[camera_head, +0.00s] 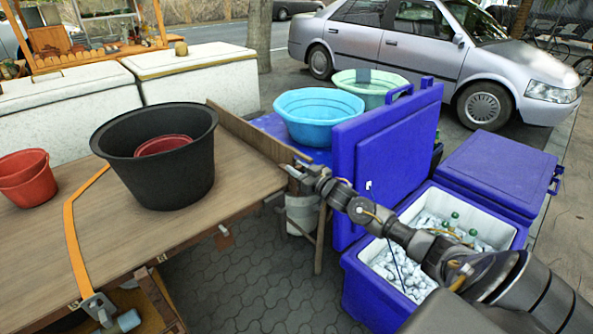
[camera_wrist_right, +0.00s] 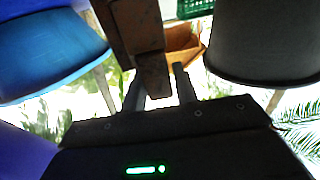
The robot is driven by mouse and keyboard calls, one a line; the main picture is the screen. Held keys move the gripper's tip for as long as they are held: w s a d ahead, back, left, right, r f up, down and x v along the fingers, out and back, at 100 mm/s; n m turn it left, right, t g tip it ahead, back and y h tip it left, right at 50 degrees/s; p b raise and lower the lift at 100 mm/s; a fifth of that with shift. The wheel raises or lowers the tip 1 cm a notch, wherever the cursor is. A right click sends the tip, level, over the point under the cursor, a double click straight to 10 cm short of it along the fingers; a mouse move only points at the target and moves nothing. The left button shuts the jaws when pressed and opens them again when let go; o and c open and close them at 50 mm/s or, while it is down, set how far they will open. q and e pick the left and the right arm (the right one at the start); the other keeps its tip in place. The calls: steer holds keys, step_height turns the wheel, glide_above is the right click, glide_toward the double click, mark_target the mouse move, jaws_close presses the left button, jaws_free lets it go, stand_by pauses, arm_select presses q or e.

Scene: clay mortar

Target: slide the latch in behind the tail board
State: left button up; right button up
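The tail board (camera_head: 250,132) is a long brown plank standing on edge along the far right side of the wooden table (camera_head: 240,185). My right gripper (camera_head: 297,170) is at the near end of this board, at the table's corner. In the right wrist view a dark, rusty brown piece (camera_wrist_right: 152,72), which looks like the latch at the board's end, lies between the fingers of my right gripper (camera_wrist_right: 158,90). The fingers stand apart, with a gap visible beside the piece. The latch is too small to make out in the head view. My left gripper is not in view.
A black tub (camera_head: 160,185) and a red bucket (camera_head: 28,185) stand on the table, with an orange strap (camera_head: 72,235). A blue cooler (camera_head: 365,285) with its raised lid (camera_head: 385,150) stands close to my right arm. A blue basin (camera_head: 318,125) is behind the gripper.

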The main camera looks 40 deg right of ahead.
steer(key=shift+o, duration=0.5)
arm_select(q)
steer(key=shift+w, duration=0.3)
arm_select(e)
steer(key=shift+s, duration=0.15)
steer(key=shift+s+f, duration=0.1)
steer(key=shift+s, duration=0.1)
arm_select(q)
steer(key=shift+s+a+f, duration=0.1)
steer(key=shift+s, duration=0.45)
arm_select(e)
steer(key=s, duration=1)
steer(key=shift+d, duration=0.35)
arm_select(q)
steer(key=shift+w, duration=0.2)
arm_select(e)
steer(key=shift+s, duration=0.1)
